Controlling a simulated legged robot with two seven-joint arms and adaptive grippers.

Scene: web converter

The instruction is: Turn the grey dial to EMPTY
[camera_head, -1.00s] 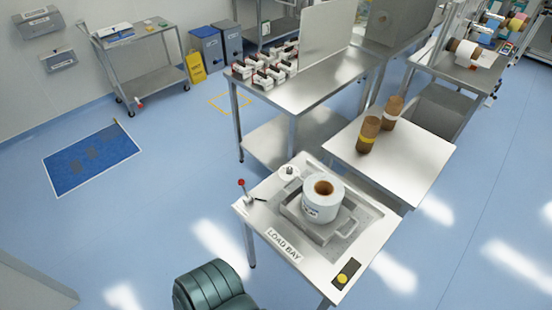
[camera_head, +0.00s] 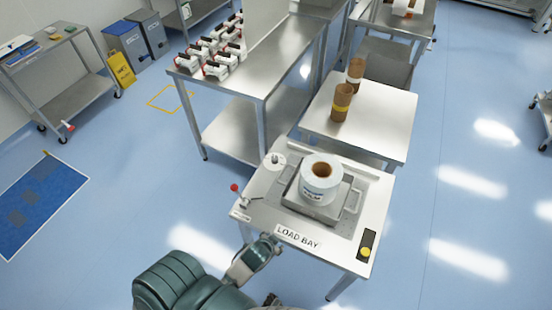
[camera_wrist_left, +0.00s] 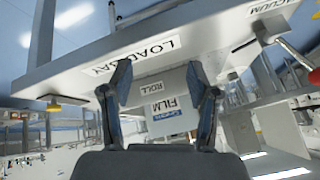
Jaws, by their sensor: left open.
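A pale round dial-like disc (camera_head: 274,161) with a small raised centre sits at the back left corner of the LOAD BAY table (camera_head: 300,238). Its pointer and markings are too small to read. My left gripper (camera_head: 268,247) is by the table's front left edge, nearer to me than the disc and apart from it. In the left wrist view its two dark fingers (camera_wrist_left: 160,100) are spread and hold nothing. The table's label and the film roll show beyond them; I cannot pick out the disc there. My right gripper is not seen.
A lever with a red knob (camera_head: 235,188) stands at the table's left edge, near the disc. A white film roll (camera_head: 321,178) stands on a grey handled tray (camera_head: 349,204). A yellow button (camera_head: 366,252) is at front right. Blue floor is open left of the table.

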